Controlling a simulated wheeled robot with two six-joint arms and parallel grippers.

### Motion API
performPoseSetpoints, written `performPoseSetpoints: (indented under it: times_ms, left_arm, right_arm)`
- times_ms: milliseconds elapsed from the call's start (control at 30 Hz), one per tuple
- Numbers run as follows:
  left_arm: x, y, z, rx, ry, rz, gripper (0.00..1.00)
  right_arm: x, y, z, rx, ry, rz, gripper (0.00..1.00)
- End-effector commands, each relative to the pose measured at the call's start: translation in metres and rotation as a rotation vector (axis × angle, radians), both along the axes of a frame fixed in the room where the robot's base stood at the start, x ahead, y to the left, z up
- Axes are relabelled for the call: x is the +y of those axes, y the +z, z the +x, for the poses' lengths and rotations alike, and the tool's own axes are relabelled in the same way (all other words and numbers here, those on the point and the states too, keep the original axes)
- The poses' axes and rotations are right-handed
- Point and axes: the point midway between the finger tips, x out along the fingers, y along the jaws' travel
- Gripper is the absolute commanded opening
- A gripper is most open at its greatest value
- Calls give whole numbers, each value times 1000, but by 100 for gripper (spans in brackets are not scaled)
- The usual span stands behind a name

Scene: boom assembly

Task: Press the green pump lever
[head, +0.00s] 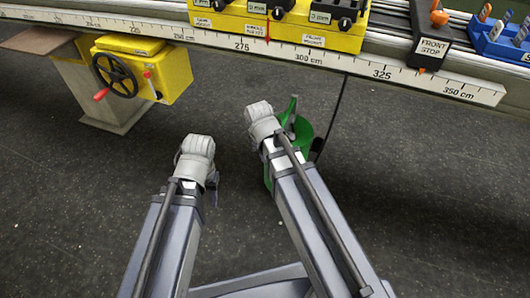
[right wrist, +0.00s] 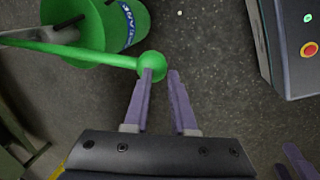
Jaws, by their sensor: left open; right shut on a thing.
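The green pump lever (right wrist: 75,52) is a thin rod with a round green knob (right wrist: 152,66) at its end. It runs from the left over the green pump bucket (right wrist: 108,22) in the right wrist view. My right gripper (right wrist: 161,73) is shut on the knob, with one finger overlapping it and the other at its right edge. In the head view the bucket (head: 302,140) and upright lever part (head: 292,108) are partly hidden by my right arm. My left gripper (head: 212,188) is open and empty over the floor, left of the bucket, mostly hidden by its wrist.
A long rail with a centimetre scale (head: 345,68) crosses the back. A yellow box with a black handwheel (head: 117,75) stands at the upper left. A grey box with a red button (right wrist: 310,49) stands right of my right gripper. Dark floor is open between.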

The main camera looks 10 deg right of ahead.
Motion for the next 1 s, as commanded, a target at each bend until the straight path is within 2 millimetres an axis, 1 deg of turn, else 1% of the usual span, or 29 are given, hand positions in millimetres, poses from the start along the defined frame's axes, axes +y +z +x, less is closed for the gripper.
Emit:
performPoseSetpoints:
  times_ms: [33, 67, 267, 700, 1000]
  left_arm:
    - [0, -5, 0, 0, 0, 0, 50]
    - [0, -3, 0, 0, 0, -1, 50]
    - [-1, 16, 0, 1, 1, -3, 50]
    - [-1, 87, -2, 2, 2, -6, 50]
    - [-1, 131, -2, 2, 1, -6, 50]
  right_arm:
    - [-1, -5, -2, 16, -7, 7, 0]
    - [0, -4, -2, 15, -7, 6, 0]
    - [3, 16, -8, 8, -7, 4, 0]
    - [13, 88, -25, -11, -3, -4, 0]
    - [21, 131, -36, -12, -3, -5, 0]
